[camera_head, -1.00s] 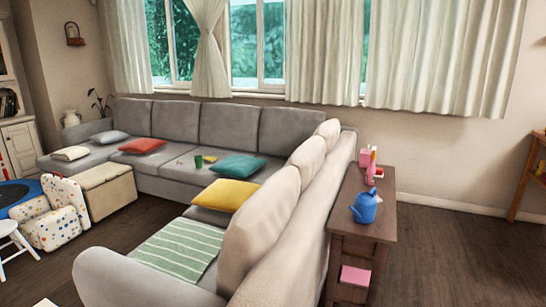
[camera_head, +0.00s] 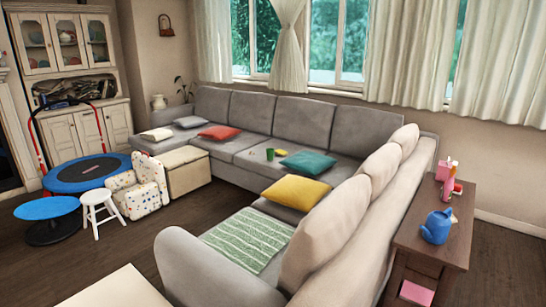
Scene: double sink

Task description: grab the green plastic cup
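The green plastic cup (camera_head: 270,154) stands on the seat of the grey corner sofa (camera_head: 226,148), in the far part, just left of a teal cushion (camera_head: 308,163). It looks small and upright from here. A small yellowish item (camera_head: 282,152) lies beside it. Neither of my grippers is in the head view.
The near sofa arm and its backrest (camera_head: 331,240) stand between me and the cup. A wooden side table (camera_head: 408,238) with a blue watering can (camera_head: 437,226) is on the right. A beige ottoman (camera_head: 188,176), white stool (camera_head: 97,199) and blue trampoline (camera_head: 88,172) stand left. Dark floor shows between.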

